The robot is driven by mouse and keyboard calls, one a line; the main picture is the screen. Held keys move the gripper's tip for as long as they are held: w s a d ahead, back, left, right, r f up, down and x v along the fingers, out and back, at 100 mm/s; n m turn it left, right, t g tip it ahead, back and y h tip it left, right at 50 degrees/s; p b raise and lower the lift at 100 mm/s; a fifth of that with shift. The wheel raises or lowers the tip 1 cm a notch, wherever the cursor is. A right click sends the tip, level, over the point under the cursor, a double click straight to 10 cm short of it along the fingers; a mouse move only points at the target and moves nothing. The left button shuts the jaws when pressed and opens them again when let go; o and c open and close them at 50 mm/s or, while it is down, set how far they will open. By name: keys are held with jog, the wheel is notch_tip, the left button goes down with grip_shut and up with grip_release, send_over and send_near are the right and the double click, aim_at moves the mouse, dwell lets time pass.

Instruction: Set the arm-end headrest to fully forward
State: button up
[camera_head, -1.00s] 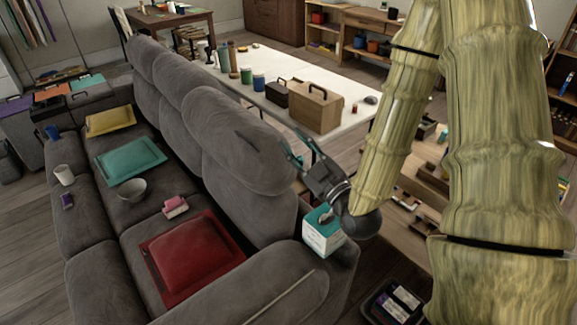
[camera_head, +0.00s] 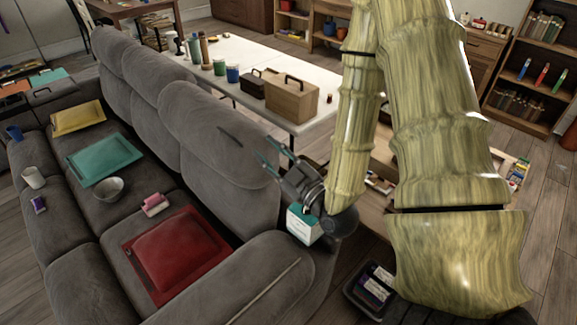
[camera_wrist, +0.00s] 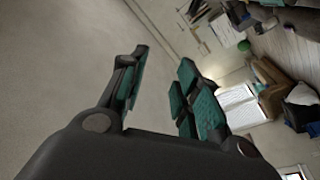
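The grey sofa's arm-end headrest (camera_head: 215,125) is the nearest of its rounded back cushions, by the near armrest (camera_head: 275,275). It stands roughly upright, in line with the other headrests (camera_head: 158,90). A dark slanted mark, perhaps a shadow, shows on its face. My gripper (camera_head: 264,147) is at its upper right side, fingers pointing left towards it. I cannot tell whether they touch it. In the wrist view my gripper (camera_wrist: 163,60) has its teal-padded fingers apart with nothing between them. A plain grey surface fills the left there; I cannot tell what it is.
A teal and white box (camera_head: 303,225) is just below my gripper. Behind the sofa is a white table (camera_head: 315,105) with a wooden box (camera_head: 292,98) and several jars. A dark tray (camera_head: 350,296) is at the front.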

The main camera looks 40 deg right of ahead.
jog(key=a+p+v, duration=0.1)
jog(key=p+v, duration=0.6)
jog(key=p, duration=0.1)
jog(key=shift+s+d+g, duration=0.25)
jog(key=shift+d+g, duration=0.05)
jog(key=shift+d, duration=0.2)
jog(key=shift+s+r+p, duration=0.1)
jog(key=shift+s+p, duration=0.25)
jog(key=shift+s, duration=0.3)
jog(key=shift+d, duration=0.1)
